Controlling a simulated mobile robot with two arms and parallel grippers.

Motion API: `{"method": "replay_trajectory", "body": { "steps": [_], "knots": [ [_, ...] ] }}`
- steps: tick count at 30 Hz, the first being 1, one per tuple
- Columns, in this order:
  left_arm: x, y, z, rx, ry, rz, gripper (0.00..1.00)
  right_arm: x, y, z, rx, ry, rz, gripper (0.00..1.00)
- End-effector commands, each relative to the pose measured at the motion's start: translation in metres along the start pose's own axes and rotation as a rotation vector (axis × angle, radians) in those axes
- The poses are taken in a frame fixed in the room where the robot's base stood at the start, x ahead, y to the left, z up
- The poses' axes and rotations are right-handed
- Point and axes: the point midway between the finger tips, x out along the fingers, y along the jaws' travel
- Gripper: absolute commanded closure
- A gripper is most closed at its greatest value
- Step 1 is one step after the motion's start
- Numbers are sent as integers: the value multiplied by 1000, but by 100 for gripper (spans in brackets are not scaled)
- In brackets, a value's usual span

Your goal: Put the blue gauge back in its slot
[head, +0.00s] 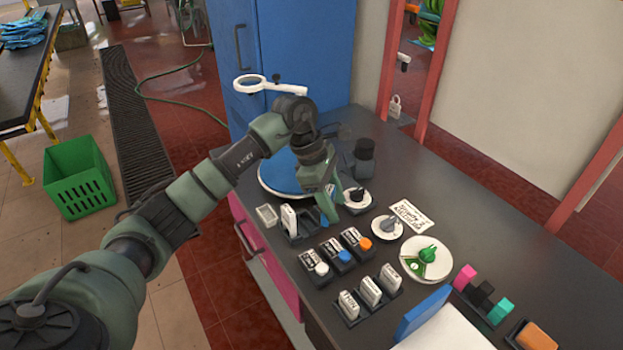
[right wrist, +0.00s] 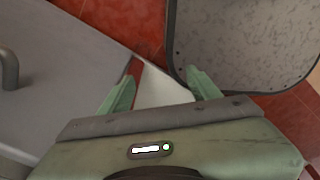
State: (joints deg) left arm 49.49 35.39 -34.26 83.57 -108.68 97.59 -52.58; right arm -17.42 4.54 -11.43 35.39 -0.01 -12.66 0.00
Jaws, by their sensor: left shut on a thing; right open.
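My left gripper (head: 330,204) reaches over the dark counter and points down. It is shut on a small blue piece (head: 323,215), which I take for the blue gauge; the fingers hide most of it. The piece is low over the right part of a dark slotted rack (head: 305,236). Whether it touches the rack I cannot tell. A white upright piece (head: 289,219) stands in the rack's left part. My right gripper (right wrist: 162,90) is open and empty in the right wrist view; it is not seen in the head view.
Several units with white, blue and orange knobs (head: 345,257) stand in front of the rack. White upright pieces (head: 370,291) stand nearer. A round plate (head: 414,268) holds a green item.

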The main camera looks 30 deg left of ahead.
Motion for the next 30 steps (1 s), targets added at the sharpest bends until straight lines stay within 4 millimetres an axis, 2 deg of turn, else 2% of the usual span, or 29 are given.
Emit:
{"method": "replay_trajectory", "body": {
  "steps": [3, 6, 12, 20, 30],
  "knots": [
    [-4, 29, -22, -313, -2, 125, 90, -10, 3, 3, 0, -6, 3, 38],
    [-5, 47, -43, -528, -1, 218, 90, -14, 5, 3, -1, -6, 5, 38],
    [-4, 64, -73, -783, 1, 325, 90, -18, 6, -2, -1, 0, 6, 38],
    [3, 67, -82, -835, 0, 348, 90, -13, 4, -7, -1, 9, 5, 38],
    [28, 66, -92, -832, 0, 347, 90, 5, -3, -7, 1, 11, -3, 38]
  ]
}}
